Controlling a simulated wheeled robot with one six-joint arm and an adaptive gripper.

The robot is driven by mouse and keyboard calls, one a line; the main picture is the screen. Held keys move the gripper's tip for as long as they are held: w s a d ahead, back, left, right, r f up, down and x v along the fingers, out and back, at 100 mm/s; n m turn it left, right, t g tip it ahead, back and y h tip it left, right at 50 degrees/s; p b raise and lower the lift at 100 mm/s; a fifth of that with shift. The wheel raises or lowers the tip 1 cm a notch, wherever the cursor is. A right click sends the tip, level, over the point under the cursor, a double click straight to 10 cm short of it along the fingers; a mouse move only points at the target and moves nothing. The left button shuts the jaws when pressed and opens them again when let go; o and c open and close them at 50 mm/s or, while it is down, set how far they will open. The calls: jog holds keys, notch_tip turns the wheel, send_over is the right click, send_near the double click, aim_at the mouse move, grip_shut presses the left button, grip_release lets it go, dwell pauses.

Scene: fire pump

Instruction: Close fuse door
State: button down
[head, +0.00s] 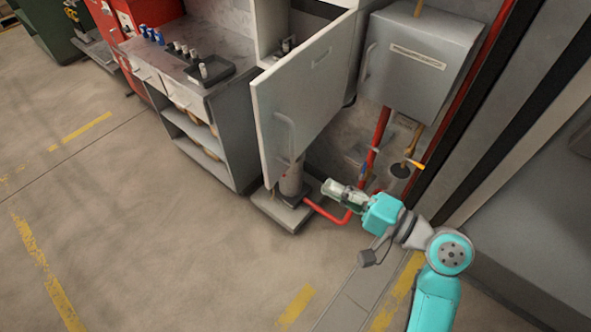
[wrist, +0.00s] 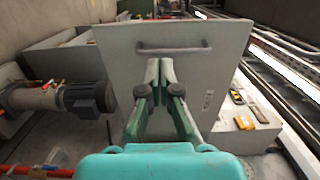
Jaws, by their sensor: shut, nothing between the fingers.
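The fuse door (head: 300,95), a flat grey panel with a bar handle (head: 284,135), stands swung open from its cabinet in the head view. My gripper (head: 328,187) is low and to the right of the door in this view. In the wrist view, a grey panel (wrist: 112,62) that looks like the same door fills the middle, with a horizontal handle (wrist: 173,50) near its top. My gripper (wrist: 160,66) is shut and empty, with its fingertips in front of the panel just below the handle. I cannot tell whether they touch it.
A closed, labelled grey box (head: 415,65) hangs at the right, with a red pipe (head: 376,140) below it. A grey workbench (head: 195,60) with small fittings stands left of the door. The floor (head: 130,215) at the left is clear. A pump motor (wrist: 86,98) shows in the wrist view.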

aim_at(267, 155)
jog(key=x, duration=1.3)
jog(key=shift+w+a, duration=0.25)
jog(key=shift+a, duration=0.1)
jog(key=shift+a, duration=0.1)
